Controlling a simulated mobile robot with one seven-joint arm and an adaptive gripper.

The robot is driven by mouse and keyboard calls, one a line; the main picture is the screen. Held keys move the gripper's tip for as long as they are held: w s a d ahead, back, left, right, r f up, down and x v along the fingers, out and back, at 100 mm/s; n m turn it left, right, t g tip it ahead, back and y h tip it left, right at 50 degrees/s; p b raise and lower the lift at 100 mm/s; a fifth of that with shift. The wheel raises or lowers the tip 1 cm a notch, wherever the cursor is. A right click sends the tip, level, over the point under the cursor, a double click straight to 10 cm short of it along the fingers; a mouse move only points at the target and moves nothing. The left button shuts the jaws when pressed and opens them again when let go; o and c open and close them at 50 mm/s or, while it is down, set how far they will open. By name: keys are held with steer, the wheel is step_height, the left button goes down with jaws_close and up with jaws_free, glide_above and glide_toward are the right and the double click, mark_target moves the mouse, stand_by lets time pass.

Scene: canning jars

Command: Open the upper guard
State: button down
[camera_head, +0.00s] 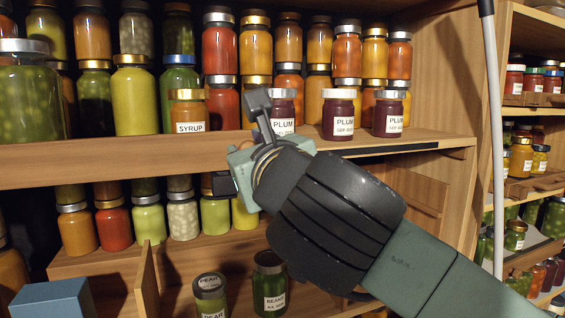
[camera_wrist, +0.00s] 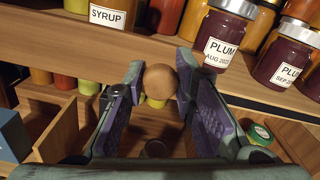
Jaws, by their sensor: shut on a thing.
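My gripper (camera_wrist: 160,78) is at the front edge of the upper shelf, its fingers on either side of a round wooden knob (camera_wrist: 161,90) and shut on it. In the head view my gripper (camera_head: 244,142) covers part of that edge, and the knob is hidden. The upper shelf's wooden front (camera_head: 110,168) runs across the picture, with a dark slot (camera_head: 400,147) at its right part. I cannot tell which part of this front is the upper guard.
A syrup jar (camera_head: 189,112) and plum jars (camera_head: 339,115) stand close behind the upper front edge. Below are a lower row of jars (camera_head: 112,226), an upright wooden panel (camera_head: 147,285), a blue box (camera_head: 52,300) and a beans jar (camera_head: 270,286). A pale pole (camera_head: 494,130) stands right.

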steer(key=shift+s+a, duration=0.1)
steer(key=shift+a, duration=0.25)
steer(key=c, duration=1.3)
jaws_free()
steer(key=v, duration=1.2)
